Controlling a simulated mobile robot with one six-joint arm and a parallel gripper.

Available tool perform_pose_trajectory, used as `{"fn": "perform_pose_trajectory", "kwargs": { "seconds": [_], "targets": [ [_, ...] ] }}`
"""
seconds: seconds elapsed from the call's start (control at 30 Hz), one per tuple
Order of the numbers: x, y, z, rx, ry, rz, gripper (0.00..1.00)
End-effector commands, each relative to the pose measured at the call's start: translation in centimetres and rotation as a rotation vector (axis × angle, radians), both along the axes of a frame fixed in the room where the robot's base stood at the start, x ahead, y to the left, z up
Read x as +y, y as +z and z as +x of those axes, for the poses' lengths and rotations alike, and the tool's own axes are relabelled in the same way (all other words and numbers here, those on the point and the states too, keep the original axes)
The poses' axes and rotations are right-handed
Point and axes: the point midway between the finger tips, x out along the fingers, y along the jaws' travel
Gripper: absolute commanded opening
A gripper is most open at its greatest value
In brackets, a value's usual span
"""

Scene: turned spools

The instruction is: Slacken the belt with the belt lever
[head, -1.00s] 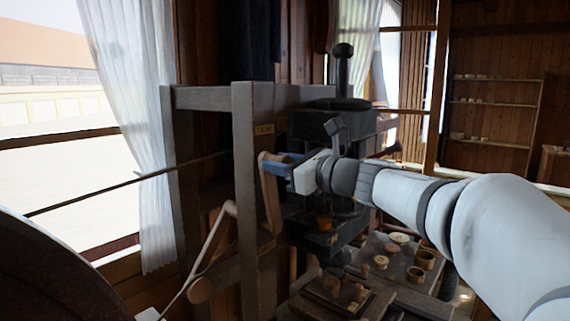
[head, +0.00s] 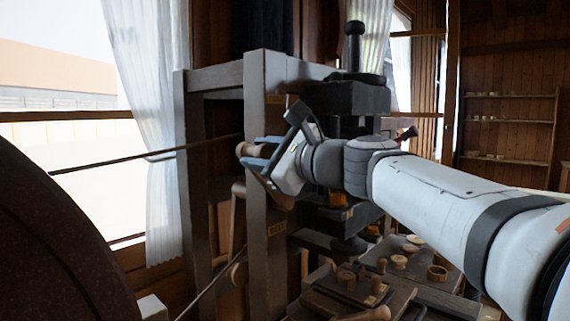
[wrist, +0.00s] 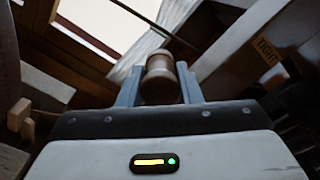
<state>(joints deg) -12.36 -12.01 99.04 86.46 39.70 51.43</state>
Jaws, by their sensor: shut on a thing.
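In the wrist view the turned knob (wrist: 160,78) sits between my two blue fingers. The lever slants down to the right from the knob; my gripper hides part of it. The belt (head: 150,154) runs from the dark wheel (head: 50,240) at the left towards the frame. A label reading TIGHT (wrist: 267,50) shows in the wrist view. A lower label (head: 277,228) is too small to read.
The grey wooden frame (head: 256,120) stands right beside my gripper. A black machine head (head: 345,97) is behind my wrist. A bench with several small turned pieces (head: 399,262) lies below my arm. Shelves (head: 508,125) stand far right.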

Motion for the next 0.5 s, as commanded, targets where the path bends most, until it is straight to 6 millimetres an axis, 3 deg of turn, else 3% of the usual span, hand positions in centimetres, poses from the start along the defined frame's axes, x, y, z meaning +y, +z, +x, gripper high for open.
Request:
{"fn": "perform_pose_trajectory", "kwargs": {
  "seconds": [0.5],
  "targets": [
    [0.56,-0.56,-0.53,-0.038,0.006,-0.031,0.00]
  ]
}}
